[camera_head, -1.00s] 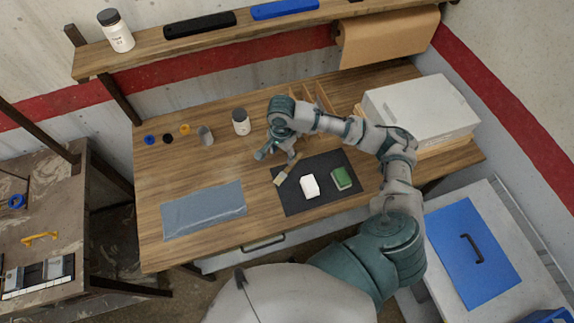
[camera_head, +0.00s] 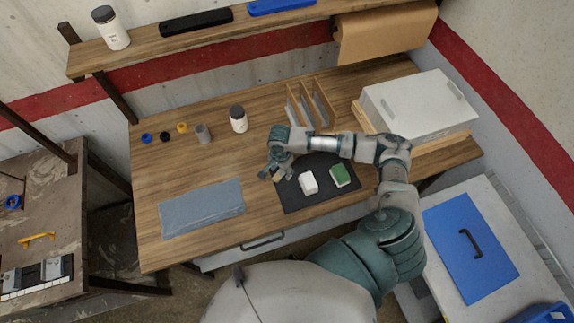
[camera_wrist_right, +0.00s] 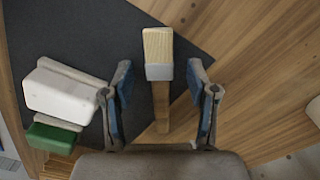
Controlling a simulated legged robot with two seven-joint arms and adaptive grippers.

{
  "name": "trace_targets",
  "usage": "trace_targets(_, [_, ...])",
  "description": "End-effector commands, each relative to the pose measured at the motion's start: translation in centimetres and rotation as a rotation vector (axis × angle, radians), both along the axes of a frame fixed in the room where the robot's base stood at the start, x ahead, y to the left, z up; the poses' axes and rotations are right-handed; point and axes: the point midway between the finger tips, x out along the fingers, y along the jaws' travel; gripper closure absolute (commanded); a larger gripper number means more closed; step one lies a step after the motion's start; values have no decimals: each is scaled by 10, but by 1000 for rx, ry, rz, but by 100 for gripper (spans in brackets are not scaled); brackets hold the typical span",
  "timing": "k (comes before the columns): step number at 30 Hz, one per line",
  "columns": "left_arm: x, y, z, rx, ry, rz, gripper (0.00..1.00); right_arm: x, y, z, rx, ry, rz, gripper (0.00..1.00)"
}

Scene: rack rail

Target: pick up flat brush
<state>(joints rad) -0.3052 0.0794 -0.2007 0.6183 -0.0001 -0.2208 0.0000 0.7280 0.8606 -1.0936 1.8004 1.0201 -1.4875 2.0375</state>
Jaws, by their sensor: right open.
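The flat brush (camera_wrist_right: 159,62) lies on the dark mat with pale bristles, a grey metal band and a wooden handle. In the right wrist view its handle runs down between the two open fingers of my right gripper (camera_wrist_right: 160,105), which do not touch it. In the head view my right gripper (camera_head: 276,172) hangs over the brush at the mat's upper left corner and hides most of it; a bit of the brush (camera_head: 278,180) shows below the fingers. My left gripper is not in view.
A grey plastic sheet (camera_head: 202,209) lies left. A white jar (camera_head: 238,120), a divided wooden holder (camera_head: 312,106) and a white bin (camera_head: 418,107) stand behind.

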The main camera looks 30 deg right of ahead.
Motion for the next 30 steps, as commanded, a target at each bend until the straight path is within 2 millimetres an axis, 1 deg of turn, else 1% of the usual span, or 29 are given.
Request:
trace_targets(3, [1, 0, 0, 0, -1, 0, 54, 0, 0, 0, 0, 0, 0, 42])
trace_targets(4, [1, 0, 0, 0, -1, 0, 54, 0, 0, 0, 0, 0, 0, 44])
trace_targets(5, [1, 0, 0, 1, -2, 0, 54, 0, 0, 0, 0, 0, 0, 52])
trace_targets(6, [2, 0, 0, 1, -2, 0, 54, 0, 0, 0, 0, 0, 0, 62])
trace_targets(8, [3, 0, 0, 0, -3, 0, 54, 0, 0, 1, 0, 0, 0, 77])
trace_targets(9, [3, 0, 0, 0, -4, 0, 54, 0, 0, 0, 0, 0, 0, 87])
trace_targets(10, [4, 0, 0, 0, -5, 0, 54, 0, 0, 0, 0, 0, 0, 94])
trace_targets(11, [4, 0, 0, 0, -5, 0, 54, 0, 0, 0, 0, 0, 0, 98])
trace_targets(13, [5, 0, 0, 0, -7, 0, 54, 0, 0, 1, 0, 0, 0, 98])
trace_targets(14, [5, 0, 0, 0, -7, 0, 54, 0, 0, 0, 0, 0, 0, 100])
trace_targets(19, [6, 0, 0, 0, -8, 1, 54, 0, 0, 1, 0, 0, 0, 100])
trace_targets(22, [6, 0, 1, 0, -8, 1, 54, 1, 0, 8, 2, -2, 0, 100])
trace_targets(26, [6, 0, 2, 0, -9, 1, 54, 1, 0, 30, 0, -3, 0, 100])
trace_targets(30, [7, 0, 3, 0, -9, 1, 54, 1, 0, 62, 2, -5, 0, 100])
